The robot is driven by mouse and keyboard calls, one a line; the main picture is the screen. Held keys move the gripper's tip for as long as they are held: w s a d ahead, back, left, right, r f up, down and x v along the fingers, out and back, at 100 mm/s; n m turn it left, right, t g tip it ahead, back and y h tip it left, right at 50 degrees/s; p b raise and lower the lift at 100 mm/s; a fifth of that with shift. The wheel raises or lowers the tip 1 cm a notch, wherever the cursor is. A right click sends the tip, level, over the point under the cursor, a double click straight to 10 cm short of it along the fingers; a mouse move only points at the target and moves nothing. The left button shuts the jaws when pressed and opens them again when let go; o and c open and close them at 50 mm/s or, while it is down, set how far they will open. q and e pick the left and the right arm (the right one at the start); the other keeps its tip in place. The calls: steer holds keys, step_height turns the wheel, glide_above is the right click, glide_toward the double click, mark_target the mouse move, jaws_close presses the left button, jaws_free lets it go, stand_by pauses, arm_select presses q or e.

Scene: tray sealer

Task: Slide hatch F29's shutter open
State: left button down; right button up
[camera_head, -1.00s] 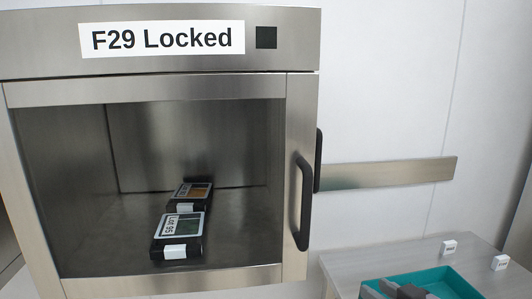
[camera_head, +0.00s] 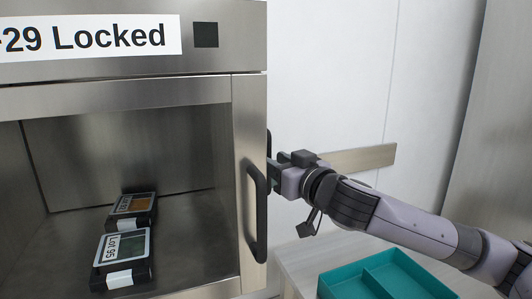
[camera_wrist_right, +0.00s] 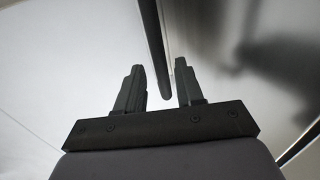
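Hatch F29 is a steel cabinet (camera_head: 245,120) at the left of the head view, its sign (camera_head: 95,38) partly cut off and reading "-29 Locked". A black bar handle (camera_head: 262,215) stands on its front right frame. A second dark handle (camera_head: 269,143) is on its right side, partly hidden by my right gripper (camera_head: 277,173). In the right wrist view my right gripper (camera_wrist_right: 160,68) is open, with the dark bar's end (camera_wrist_right: 160,60) showing between its fingers; I see no contact. Whether a clear shutter covers the front I cannot tell. My left gripper is not in view.
Inside the cabinet lie two dark labelled devices, the nearer (camera_head: 122,262) marked "Lot 95". A flat metal strip (camera_head: 360,159) runs along the wall behind my right arm. A teal divided tray (camera_head: 385,278) sits on a table at lower right.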

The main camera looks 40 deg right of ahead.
mark_target(269, 191)
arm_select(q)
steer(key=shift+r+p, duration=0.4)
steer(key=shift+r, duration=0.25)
arm_select(e)
steer(key=shift+w, duration=1.65)
steer(key=shift+c, duration=0.3)
jaws_close()
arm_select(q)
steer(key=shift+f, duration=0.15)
arm_select(e)
steer(key=shift+d+f, duration=0.1)
steer(key=shift+d, duration=0.05)
